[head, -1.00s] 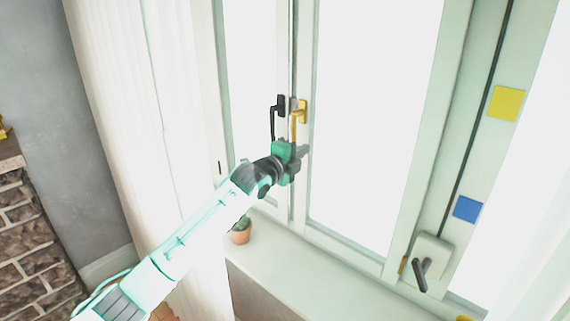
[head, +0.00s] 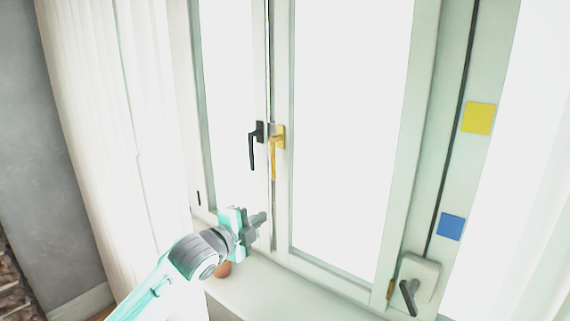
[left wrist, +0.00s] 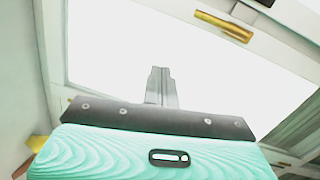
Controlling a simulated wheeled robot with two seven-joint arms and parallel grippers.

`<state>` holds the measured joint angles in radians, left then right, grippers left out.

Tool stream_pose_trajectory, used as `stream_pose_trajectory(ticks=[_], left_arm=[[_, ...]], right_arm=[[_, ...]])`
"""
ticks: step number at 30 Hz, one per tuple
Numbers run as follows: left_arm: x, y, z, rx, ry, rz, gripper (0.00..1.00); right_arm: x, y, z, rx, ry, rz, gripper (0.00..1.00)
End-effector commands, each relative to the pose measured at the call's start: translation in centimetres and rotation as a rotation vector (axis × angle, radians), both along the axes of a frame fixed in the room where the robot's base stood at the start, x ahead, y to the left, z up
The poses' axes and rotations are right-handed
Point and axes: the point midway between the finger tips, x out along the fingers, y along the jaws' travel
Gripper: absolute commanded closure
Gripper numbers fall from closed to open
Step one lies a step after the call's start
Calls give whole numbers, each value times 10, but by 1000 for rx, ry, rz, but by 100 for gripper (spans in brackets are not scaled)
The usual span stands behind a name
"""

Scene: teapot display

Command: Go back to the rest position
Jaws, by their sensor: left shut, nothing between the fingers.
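My left gripper (head: 258,219) is in the lower middle of the head view, in front of the window near the sill. It is shut and empty, apart from everything around it. In the left wrist view its closed fingers (left wrist: 160,86) point toward the bright pane. The yellow window handle (head: 276,150) hangs above the gripper in the head view, with the black handle (head: 254,146) just left of it. A yellow handle also shows at the top of the left wrist view (left wrist: 223,25). My right gripper is not in view.
The window sill (head: 285,292) runs below the gripper. A terracotta pot (head: 223,269) is partly hidden behind my left arm. A grey handle (head: 408,297) is at lower right. Yellow (head: 478,118) and blue (head: 451,227) squares are on the frame. A white curtain (head: 115,150) hangs at left.

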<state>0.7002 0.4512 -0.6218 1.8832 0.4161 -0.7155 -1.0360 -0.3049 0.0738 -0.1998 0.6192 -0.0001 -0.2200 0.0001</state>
Motion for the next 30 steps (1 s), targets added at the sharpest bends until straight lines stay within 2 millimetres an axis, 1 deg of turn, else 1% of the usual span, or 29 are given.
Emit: stream_pose_trajectory(ticks=[1,2,3,5,6,9,11,12,14,15,17,18,20,21,23,24,26,27,30], left_arm=[[-12,-1,-24,-35,67,13,100],[-19,-1,-36,-57,106,25,100],[-28,0,-52,-84,157,43,100],[-42,3,-75,-129,234,72,100],[-52,5,-89,-157,284,95,100],[-78,11,-124,-228,407,157,100],[-95,17,-144,-269,482,200,100],[-107,20,-158,-297,531,229,100],[-125,27,-176,-339,603,280,100],[-138,31,-188,-366,651,314,100],[-158,38,-206,-406,720,371,100],[-172,44,-217,-432,767,411,100],[-193,52,-233,-471,833,474,100],[-208,58,-243,-496,877,518,100],[-231,67,-257,-533,941,591,100],[-247,73,-266,-557,983,639,100],[-271,83,-279,-590,1043,719,100],[-287,90,-286,-613,1079,770,100],[-323,104,-299,-655,1152,891,100]], right_arm=[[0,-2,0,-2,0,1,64],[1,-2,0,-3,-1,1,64],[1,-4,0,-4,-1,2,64],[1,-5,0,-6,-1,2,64],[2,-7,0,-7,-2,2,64],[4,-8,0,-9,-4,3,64],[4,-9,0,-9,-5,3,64],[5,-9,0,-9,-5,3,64],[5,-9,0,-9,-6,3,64],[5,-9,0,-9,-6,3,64],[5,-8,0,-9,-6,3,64],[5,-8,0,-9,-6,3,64],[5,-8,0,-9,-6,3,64],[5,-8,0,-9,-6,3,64],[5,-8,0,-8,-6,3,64],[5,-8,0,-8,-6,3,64],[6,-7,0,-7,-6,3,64],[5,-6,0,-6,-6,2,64],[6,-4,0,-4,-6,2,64]])
